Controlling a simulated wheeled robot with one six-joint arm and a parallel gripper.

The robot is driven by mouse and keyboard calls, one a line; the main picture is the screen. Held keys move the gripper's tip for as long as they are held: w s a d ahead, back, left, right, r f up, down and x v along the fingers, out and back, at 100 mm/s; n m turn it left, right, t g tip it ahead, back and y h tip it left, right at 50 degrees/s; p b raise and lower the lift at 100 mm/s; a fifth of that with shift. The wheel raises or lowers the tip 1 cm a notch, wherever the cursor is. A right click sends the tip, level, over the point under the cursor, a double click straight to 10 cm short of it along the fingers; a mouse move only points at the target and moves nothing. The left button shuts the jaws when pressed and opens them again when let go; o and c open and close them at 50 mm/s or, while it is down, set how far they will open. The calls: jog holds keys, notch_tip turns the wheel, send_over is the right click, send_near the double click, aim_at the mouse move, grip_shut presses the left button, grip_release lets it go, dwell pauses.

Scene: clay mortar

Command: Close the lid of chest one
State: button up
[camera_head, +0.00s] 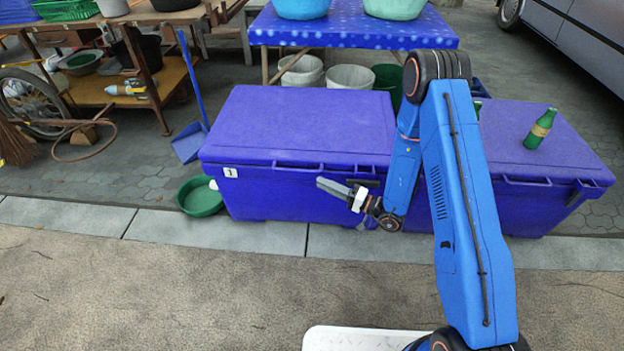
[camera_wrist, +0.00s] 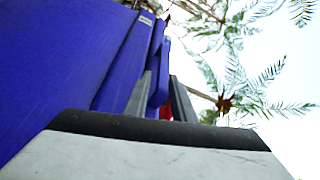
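Chest one is the purple-blue chest (camera_head: 265,195) with a white "1" label, left of centre in the head view. Its lid (camera_head: 305,120) lies down flat over the body, with no clear gap along the front seam. My gripper (camera_head: 328,187) is in front of the chest's front face, below the lid edge, pointing left. In the wrist view, the two fingers (camera_wrist: 162,98) are apart, and a blue strip of the chest shows between or behind them. I cannot tell whether they touch it. My arm hides the chest's right end.
A second purple chest (camera_head: 535,190) stands to the right, with a green bottle (camera_head: 540,128) on its lid. A green basin (camera_head: 200,197) and a blue dustpan (camera_head: 188,143) are at the left. A blue-covered table (camera_head: 350,27) stands behind. The pavement in front is clear.

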jog(key=r+v, duration=0.1)
jog(key=v, duration=0.6)
jog(key=shift+s+d+f, duration=0.15)
jog(key=shift+d+f, duration=0.1)
jog(key=shift+f, duration=0.3)
jog(key=s+r+n+g+h, duration=0.5)
jog(key=s+r+g, duration=0.7)
jog(key=s+r, duration=0.8)
jog(key=s+d+r+m+t+h, duration=0.1)
jog(key=s+d+r+t+h, duration=0.2)
jog(key=d, duration=0.4)
jog(key=s+d+r+m+t+h, duration=0.1)
jog(key=s+d+r+t+h, duration=0.2)
jog(key=d, duration=0.5)
jog(key=s+d+r+m+t+h, duration=0.2)
jog(key=s+d+r+t+h, duration=0.1)
jog(key=s+d+r+h, duration=0.2)
jog(key=d+r+h, duration=0.2)
jog(key=d, duration=0.1)
jog(key=shift+s+d+r+t, duration=0.15)
jog(key=shift+s+r+t, duration=0.05)
jog(key=shift+s+t, duration=0.15)
